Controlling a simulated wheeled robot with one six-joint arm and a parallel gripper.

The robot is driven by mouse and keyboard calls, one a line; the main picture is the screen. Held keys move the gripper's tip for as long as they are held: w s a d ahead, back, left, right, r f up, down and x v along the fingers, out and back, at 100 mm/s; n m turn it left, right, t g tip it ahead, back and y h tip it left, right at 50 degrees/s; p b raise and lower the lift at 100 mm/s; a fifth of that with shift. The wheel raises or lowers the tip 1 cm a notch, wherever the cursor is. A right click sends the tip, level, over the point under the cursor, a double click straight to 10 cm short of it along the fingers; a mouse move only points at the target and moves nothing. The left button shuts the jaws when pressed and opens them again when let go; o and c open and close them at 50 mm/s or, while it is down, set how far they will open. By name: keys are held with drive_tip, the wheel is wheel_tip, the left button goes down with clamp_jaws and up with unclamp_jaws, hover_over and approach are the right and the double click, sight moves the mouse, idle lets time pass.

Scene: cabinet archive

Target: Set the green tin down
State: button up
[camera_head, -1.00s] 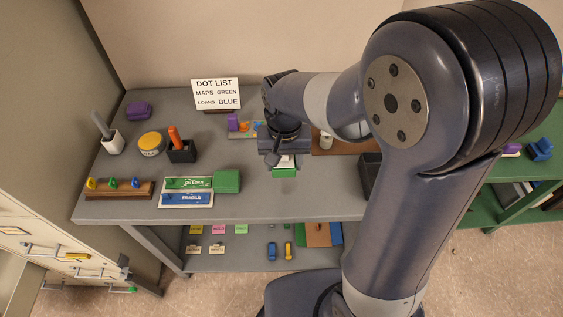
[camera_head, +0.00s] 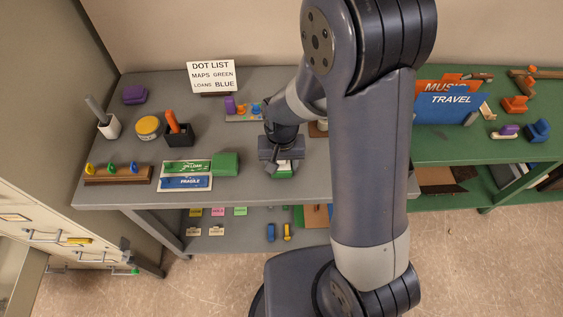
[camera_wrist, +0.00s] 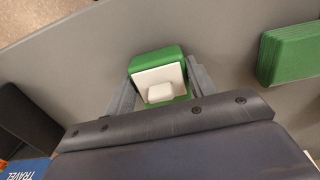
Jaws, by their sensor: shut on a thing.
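The green tin (camera_wrist: 158,62) has a white square label or lid on the face toward the wrist camera. It sits between the two fingers of my gripper (camera_wrist: 155,90), which is shut on it. In the head view my gripper (camera_head: 281,166) points down over the grey table (camera_head: 240,195), near its front edge, with the tin (camera_head: 284,172) mostly hidden under it. I cannot tell whether the tin touches the table top.
A green block (camera_head: 225,163) lies left of my gripper, beside green and blue stamp strips (camera_head: 186,182). A dot list sign (camera_head: 211,75), black pen holder (camera_head: 180,138) and yellow-lidded tub (camera_head: 148,127) stand farther back. A green shelf (camera_head: 450,150) is at right.

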drive_tip(key=shift+f, duration=0.25)
drive_tip(key=o, duration=1)
drive_tip(key=shift+r, duration=0.1)
drive_tip(key=shift+o, duration=0.2)
wheel_tip(320, 180, up, 12)
drive_tip(key=shift+r, duration=0.2)
